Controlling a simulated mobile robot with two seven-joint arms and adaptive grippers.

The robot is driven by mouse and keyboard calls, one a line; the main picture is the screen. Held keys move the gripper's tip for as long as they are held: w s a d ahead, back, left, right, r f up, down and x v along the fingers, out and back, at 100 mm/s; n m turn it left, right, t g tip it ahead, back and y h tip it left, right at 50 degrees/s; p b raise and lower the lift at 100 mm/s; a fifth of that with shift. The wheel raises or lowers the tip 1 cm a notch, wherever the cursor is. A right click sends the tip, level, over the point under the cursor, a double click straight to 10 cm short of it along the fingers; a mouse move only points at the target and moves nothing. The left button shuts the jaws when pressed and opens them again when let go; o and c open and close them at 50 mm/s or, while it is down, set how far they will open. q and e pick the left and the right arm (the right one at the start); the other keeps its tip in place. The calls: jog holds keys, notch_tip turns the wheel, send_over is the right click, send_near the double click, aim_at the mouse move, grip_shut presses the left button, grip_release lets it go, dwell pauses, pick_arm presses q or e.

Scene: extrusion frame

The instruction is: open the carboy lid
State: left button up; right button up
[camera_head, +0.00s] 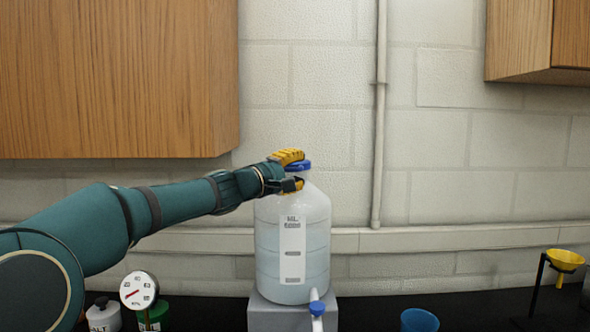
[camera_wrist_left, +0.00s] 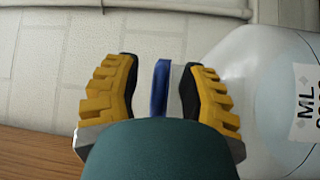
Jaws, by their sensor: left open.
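The carboy (camera_head: 265,240) is a large translucent white bottle with a label and liquid inside, upright on a grey block (camera_head: 262,315). Its blue lid (camera_head: 304,165) sits on the neck. My left gripper (camera_head: 303,172) has yellow-padded fingers and reaches the lid from the left. In the left wrist view the gripper (camera_wrist_left: 161,85) is open, with the blue lid (camera_wrist_left: 161,88) between its fingers and a gap visible on each side. The carboy body (camera_wrist_left: 265,90) fills the right of that view. My right gripper is not in view.
A spigot with a blue knob (camera_head: 317,309) sticks out at the carboy's front. A dial gauge (camera_head: 139,290), a white jar (camera_head: 103,316) and a green container (camera_head: 154,316) stand at left. A blue cup (camera_head: 419,321) and a yellow funnel (camera_head: 565,260) on a stand are at right. Wooden cabinets (camera_head: 120,80) hang above.

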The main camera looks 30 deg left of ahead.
pick_arm(q)
jog(key=shift+o, duration=0.2)
grip_shut()
